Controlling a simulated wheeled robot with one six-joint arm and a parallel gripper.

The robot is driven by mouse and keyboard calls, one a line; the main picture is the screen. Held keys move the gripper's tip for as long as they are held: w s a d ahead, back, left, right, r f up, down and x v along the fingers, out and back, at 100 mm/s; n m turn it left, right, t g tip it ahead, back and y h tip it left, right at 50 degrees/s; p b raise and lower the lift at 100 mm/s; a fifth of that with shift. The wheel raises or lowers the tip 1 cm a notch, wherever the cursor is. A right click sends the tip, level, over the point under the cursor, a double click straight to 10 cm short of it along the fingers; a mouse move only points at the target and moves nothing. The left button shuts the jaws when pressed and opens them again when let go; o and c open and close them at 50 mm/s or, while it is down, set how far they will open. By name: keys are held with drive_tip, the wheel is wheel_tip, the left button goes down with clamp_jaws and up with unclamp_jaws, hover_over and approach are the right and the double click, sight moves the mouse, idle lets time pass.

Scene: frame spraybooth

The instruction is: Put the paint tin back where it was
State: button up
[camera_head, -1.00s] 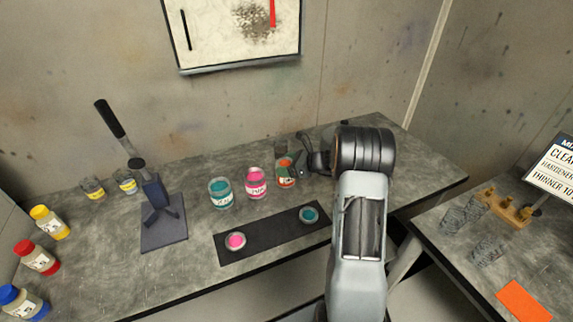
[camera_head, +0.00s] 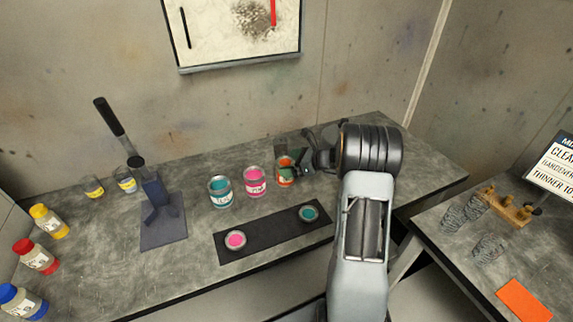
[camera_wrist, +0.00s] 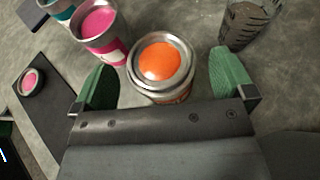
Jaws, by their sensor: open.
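Three paint tins stand in a row on the grey bench: a teal one (camera_head: 220,191), a pink one (camera_head: 255,182) and an orange one (camera_head: 285,172). The task does not say which tin is meant. My gripper (camera_head: 296,168) is at the orange tin, coming from its right. In the wrist view the open green fingers of my gripper (camera_wrist: 166,85) are apart, one on each side of the orange tin (camera_wrist: 161,62). The pink tin (camera_wrist: 101,28) is just beyond the left finger. The tin's lower part is hidden by my gripper body.
A black strip (camera_head: 270,238) in front holds a pink lid (camera_head: 235,240) and a teal lid (camera_head: 309,213). A dark mesh-like cup (camera_wrist: 243,24) stands by the right finger. A lever press (camera_head: 160,205) and several bottles stand left.

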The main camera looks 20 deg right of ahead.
drive_tip(key=b+v, duration=0.1)
drive_tip(key=v, duration=0.9)
drive_tip(key=s+a+r+n+g+h, duration=0.2)
drive_tip(key=s+a+n+g, duration=0.1)
drive_tip(key=s+a+n, duration=0.4)
drive_tip(key=s+a+r+n+g+h, duration=0.1)
drive_tip(key=s+a+n+g, duration=0.15)
drive_tip(key=a+n, duration=0.5)
drive_tip(key=s+a+r+n+h, duration=0.1)
drive_tip(key=s+a+n+h, duration=0.4)
drive_tip(key=s+n, duration=0.6)
drive_tip(key=shift+s+n+h, duration=0.15)
drive_tip(key=shift+n+h, duration=0.55)
drive_tip(key=shift+n, duration=0.15)
drive_tip(key=shift+a+r, duration=0.1)
drive_tip(key=shift+a, duration=0.05)
